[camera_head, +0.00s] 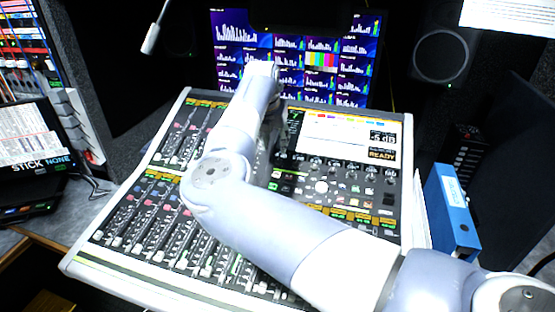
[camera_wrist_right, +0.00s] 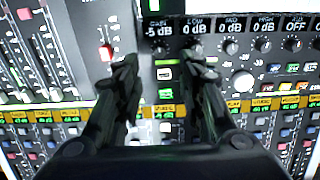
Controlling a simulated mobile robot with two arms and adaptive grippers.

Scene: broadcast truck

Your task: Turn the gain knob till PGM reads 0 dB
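The gain knob (camera_wrist_right: 163,45) is a small dark knob under the label GAIN and a readout of -5 dB in the right wrist view. My right gripper (camera_wrist_right: 162,62) is over the console with its two dark fingers apart, one on each side of the knob's column. I cannot tell whether either finger touches the knob. In the head view my right arm hides the knob and most of the gripper (camera_head: 275,118). The PGM screen (camera_head: 381,145) at the console's upper right shows a small dB reading, seemingly -5 dB, above a yellow READY. My left gripper is out of view.
The mixing console (camera_head: 125,262) has rows of faders. More knobs, LOW (camera_wrist_right: 195,46) and MID (camera_wrist_right: 230,47), sit close right of the gain knob. Monitors (camera_head: 228,30) stand behind. A blue binder (camera_head: 452,212) stands at the right, a laptop-like screen (camera_head: 35,140) at the left.

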